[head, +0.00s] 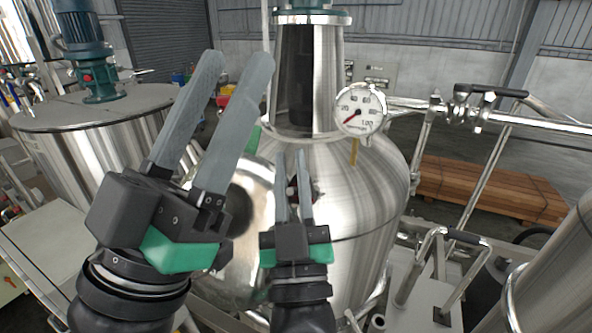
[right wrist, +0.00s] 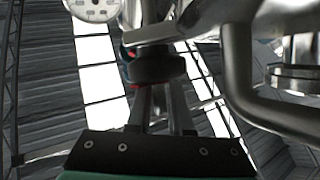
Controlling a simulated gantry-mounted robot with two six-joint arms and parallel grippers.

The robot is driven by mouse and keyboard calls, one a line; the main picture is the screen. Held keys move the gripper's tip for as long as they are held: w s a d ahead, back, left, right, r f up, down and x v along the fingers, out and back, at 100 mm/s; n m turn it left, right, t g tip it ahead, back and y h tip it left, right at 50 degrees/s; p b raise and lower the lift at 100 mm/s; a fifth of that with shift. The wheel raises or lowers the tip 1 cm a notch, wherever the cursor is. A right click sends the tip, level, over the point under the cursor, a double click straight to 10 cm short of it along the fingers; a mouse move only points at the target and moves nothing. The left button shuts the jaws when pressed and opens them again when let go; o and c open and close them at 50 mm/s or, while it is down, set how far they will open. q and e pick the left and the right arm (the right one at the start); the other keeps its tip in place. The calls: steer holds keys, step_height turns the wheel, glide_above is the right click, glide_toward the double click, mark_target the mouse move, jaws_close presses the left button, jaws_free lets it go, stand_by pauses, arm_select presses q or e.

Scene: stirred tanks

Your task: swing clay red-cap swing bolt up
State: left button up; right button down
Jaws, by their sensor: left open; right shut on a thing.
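My right gripper (head: 291,165) is in front of the steel tank (head: 355,200), its fingers at the vessel's upper front. In the right wrist view its fingers (right wrist: 160,92) are shut on a dark round knob with red showing at its left edge, which looks like the red-cap swing bolt (right wrist: 157,65). In the head view the bolt is mostly hidden by the fingers, so its tilt cannot be told. My left gripper (head: 234,66) is open and empty, raised closer to the camera at the left, in front of the tank's round cover (head: 262,205).
A pressure gauge (head: 360,111) stands on the tank just right of my right gripper. A bent steel pipe (right wrist: 240,75) runs close to the right of the knob in the wrist view. Another tank with a blue motor (head: 82,40) stands at the left. Pipework (head: 500,118) fills the right.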

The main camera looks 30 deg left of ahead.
steer(key=shift+s+a+f, duration=0.1)
steer(key=shift+a, duration=0.05)
steer(key=c, duration=0.9)
jaws_free()
steer(key=shift+f, duration=0.1)
steer(key=shift+s+d+f, duration=0.15)
steer(key=shift+d+f, duration=0.05)
steer(key=shift+d, duration=0.05)
steer(key=b+v, duration=0.2)
steer(key=v, duration=0.8)
steer(key=shift+s+d, duration=0.15)
steer(key=shift+s, duration=0.3)
